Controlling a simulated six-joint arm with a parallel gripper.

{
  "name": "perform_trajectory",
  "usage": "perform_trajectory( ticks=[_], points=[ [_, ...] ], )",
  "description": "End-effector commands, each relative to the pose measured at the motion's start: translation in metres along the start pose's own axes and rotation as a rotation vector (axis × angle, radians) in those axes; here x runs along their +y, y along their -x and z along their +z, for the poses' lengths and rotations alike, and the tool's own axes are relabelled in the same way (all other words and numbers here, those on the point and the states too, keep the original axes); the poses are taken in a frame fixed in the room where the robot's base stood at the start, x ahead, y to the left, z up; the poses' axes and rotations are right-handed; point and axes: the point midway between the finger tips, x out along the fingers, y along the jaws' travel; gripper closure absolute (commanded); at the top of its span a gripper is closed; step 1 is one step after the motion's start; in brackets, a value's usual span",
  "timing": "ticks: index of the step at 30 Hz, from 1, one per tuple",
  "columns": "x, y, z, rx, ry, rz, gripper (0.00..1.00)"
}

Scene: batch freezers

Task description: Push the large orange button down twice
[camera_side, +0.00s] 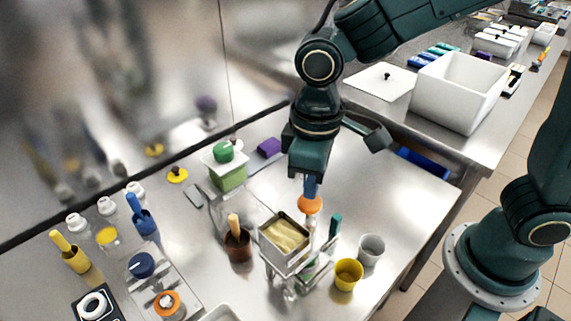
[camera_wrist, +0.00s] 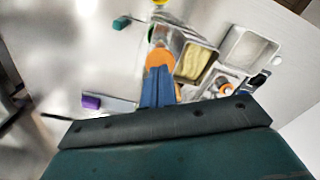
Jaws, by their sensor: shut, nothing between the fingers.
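The large orange button (camera_side: 310,205) shows as a rounded orange shape just below my fingertips in the side view, beside the metal pan of yellow contents (camera_side: 284,236). It also shows at the finger ends in the wrist view (camera_wrist: 158,57). My gripper (camera_side: 311,192) is shut and empty, its blue fingers pointing down right over the button. In the wrist view the fingers (camera_wrist: 156,72) hide part of the button. The tips look to be at its top; I cannot tell whether they touch or press it.
A brown cup with an orange-handled tool (camera_side: 237,243), a yellow cup (camera_side: 347,274) and a grey cup (camera_side: 371,248) stand close by. A green-lidded tub (camera_side: 226,163) is behind. At front left is a smaller orange knob (camera_side: 166,304) beside a blue one (camera_side: 142,264).

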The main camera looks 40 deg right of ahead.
Motion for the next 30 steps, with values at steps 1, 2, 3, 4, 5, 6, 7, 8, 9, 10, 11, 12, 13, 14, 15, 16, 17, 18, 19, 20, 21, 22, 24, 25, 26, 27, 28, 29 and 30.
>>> perform_trajectory(
  ticks=[1, 2, 3, 4, 5, 6, 7, 8, 9, 10, 11, 12, 13, 14, 15, 16, 17, 18, 19, 20, 21, 22, 24, 25, 26, 27, 28, 29, 30],
  points=[
    [0.000, 0.000, 0.000, 0.000, 0.000, 0.000, 1.00],
    [0.000, 0.000, 0.000, 0.000, 0.000, 0.000, 1.00],
    [0.000, 0.000, 0.000, 0.000, 0.000, 0.000, 1.00],
    [0.000, 0.000, 0.000, 0.000, 0.000, 0.000, 1.00],
    [0.000, 0.000, 0.000, 0.000, 0.000, 0.000, 1.00],
    [0.000, 0.000, 0.000, 0.000, 0.000, 0.000, 1.00],
    [0.000, 0.000, 0.000, 0.000, 0.000, 0.000, 1.00],
    [0.000, 0.000, 0.000, 0.000, 0.000, 0.000, 1.00],
    [0.000, -0.001, 0.000, 0.000, 0.000, 0.000, 1.00],
    [0.000, -0.001, 0.000, 0.000, 0.000, 0.000, 1.00],
    [0.000, -0.001, 0.000, -0.001, 0.000, 0.000, 1.00],
    [0.000, -0.002, 0.000, -0.001, 0.000, 0.000, 1.00],
    [0.000, -0.003, 0.000, -0.001, 0.000, 0.000, 1.00],
    [0.000, -0.003, 0.000, -0.001, 0.000, 0.000, 1.00],
    [0.000, -0.004, 0.000, -0.001, 0.000, 0.000, 1.00],
    [0.000, -0.005, 0.000, -0.002, 0.000, 0.000, 1.00],
    [0.000, -0.006, 0.000, -0.001, 0.000, 0.000, 1.00],
    [0.000, -0.007, 0.000, -0.001, 0.000, 0.000, 1.00],
    [0.000, -0.008, 0.000, -0.001, 0.000, 0.000, 1.00],
    [0.000, -0.008, 0.000, -0.001, 0.000, 0.000, 1.00],
    [0.000, -0.009, 0.000, -0.001, 0.000, 0.000, 1.00],
    [0.000, -0.010, 0.000, -0.001, 0.000, 0.000, 1.00],
    [0.000, -0.012, 0.000, -0.001, 0.000, 0.000, 1.00],
    [0.000, -0.013, 0.000, -0.002, 0.000, 0.000, 1.00],
    [0.000, -0.013, 0.000, -0.002, 0.000, 0.000, 1.00],
    [0.000, -0.014, 0.000, -0.002, 0.000, 0.000, 1.00],
    [0.000, -0.015, 0.000, -0.002, 0.000, 0.000, 1.00],
    [0.000, -0.016, 0.000, -0.002, 0.000, 0.000, 1.00],
    [0.000, -0.017, 0.000, -0.001, 0.000, 0.000, 1.00]
  ],
)
